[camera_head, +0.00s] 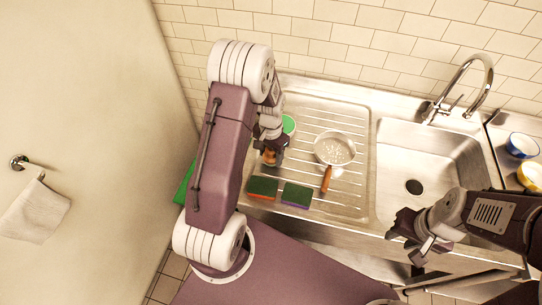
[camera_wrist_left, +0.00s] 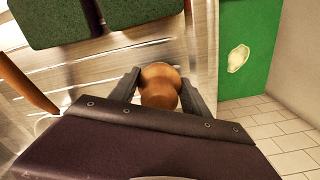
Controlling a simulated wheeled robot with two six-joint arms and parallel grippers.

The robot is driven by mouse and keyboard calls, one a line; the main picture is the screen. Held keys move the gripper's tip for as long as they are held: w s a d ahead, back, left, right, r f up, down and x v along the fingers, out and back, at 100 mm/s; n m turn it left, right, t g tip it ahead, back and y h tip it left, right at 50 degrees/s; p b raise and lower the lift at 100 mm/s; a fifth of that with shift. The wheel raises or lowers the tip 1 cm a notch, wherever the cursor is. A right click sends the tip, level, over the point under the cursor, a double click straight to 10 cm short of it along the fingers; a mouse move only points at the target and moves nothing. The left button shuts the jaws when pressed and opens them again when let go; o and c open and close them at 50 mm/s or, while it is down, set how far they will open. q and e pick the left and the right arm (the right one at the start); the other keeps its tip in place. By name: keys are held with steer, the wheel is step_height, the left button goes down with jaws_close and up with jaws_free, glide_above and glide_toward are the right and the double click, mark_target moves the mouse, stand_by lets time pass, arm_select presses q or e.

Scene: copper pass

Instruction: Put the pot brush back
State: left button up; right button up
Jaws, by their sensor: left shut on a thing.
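The pot brush shows as a round brown wooden knob (camera_wrist_left: 160,84) between the fingers of my left gripper (camera_wrist_left: 158,92) in the left wrist view. In the head view the brown wood (camera_head: 270,156) shows just below my left gripper (camera_head: 269,146), over the left part of the drainboard. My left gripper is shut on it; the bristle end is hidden. A round green-and-white item (camera_head: 288,125) stands just behind the gripper, partly covered by it. My right gripper (camera_head: 412,238) is over the front edge of the sink, its fingers apart and empty.
On the ribbed steel drainboard (camera_head: 352,204) are a small wooden-handled pan (camera_head: 334,148) and two green-topped sponges (camera_head: 262,187) (camera_head: 297,195). The sink basin (camera_head: 440,160) and tap (camera_head: 470,80) are to the right, with bowls (camera_head: 522,145) beyond. A green panel (camera_wrist_left: 245,45) stands at the left end.

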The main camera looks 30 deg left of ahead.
arm_select(q)
steer(key=shift+w+f, duration=0.15)
steer(key=shift+f, duration=0.5)
steer(key=shift+d+f, duration=0.1)
steer(key=shift+f, duration=0.05)
steer(key=o, duration=1.3)
step_height(320, 180, up, 12)
steer(key=shift+r+b, duration=0.2)
steer(key=shift+b, duration=0.1)
steer(key=s+d, duration=0.2)
steer(key=s, duration=0.2)
steer(key=s+d+f+n, duration=0.1)
steer(key=s+d, duration=0.2)
steer(key=s, duration=0.1)
steer(key=s+d+n+t, duration=0.1)
steer(key=s+d, duration=0.1)
steer(key=s, duration=0.2)
steer(key=shift+s+d+f, duration=0.25)
steer(key=shift+f, duration=0.15)
